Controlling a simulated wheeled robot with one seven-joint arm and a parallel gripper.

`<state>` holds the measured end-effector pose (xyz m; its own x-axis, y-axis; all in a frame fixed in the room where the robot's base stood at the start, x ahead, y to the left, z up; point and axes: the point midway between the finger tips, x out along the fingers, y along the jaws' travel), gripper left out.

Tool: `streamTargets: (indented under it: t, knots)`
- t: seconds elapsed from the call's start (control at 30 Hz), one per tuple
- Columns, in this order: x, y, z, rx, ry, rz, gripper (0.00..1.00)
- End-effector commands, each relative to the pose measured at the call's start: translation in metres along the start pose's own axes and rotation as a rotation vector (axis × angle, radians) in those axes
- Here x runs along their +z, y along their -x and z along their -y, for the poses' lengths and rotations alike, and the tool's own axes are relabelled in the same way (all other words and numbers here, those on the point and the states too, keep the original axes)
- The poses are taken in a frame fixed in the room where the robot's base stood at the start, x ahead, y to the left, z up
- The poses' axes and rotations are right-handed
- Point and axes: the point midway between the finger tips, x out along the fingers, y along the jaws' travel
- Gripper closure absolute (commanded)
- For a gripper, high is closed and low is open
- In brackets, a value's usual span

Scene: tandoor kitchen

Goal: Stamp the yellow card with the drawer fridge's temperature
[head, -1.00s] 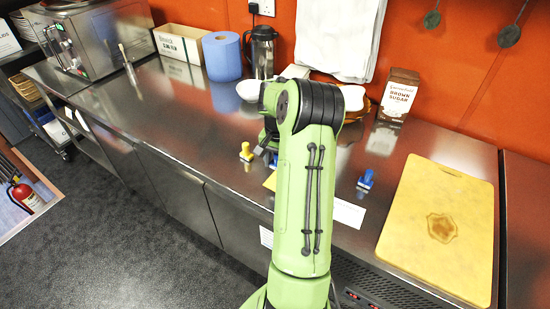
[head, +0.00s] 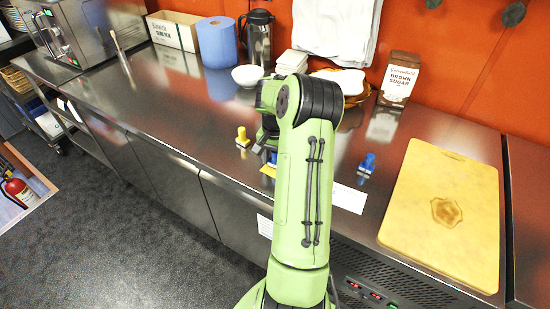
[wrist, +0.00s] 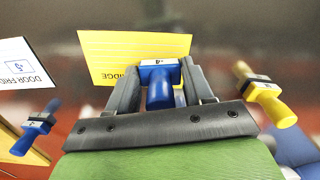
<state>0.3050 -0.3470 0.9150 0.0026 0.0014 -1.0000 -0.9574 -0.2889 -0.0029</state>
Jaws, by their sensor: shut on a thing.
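My gripper (wrist: 158,92) is shut on a blue stamp (wrist: 161,72), whose small white label is too small to read surely. In the wrist view, the stamp is in front of the near edge of the yellow card (wrist: 120,52); I cannot tell whether it touches. The card has blank lines and upside-down print ending in "IDGE". In the head view, my arm hides most of the card (head: 267,170) and the gripper. The drawer fridge's front, with small red and green displays (head: 376,296), shows low at the counter's front; the digits are too small to read.
A yellow stamp (head: 242,137) stands left of my arm. Another blue stamp (head: 367,163) stands right, near a white card (head: 348,198) that reads "DOOR FRIDGE" in the wrist view (wrist: 20,66). A yellow cutting board (head: 440,215) lies right.

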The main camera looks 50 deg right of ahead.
Motion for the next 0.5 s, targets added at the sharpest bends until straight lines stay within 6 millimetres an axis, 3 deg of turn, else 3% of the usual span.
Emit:
streamTargets:
  t: [0.5]
  knots:
    - [0.0, -0.0042, 0.0001, 0.0, 0.0, 0.0, 0.69]
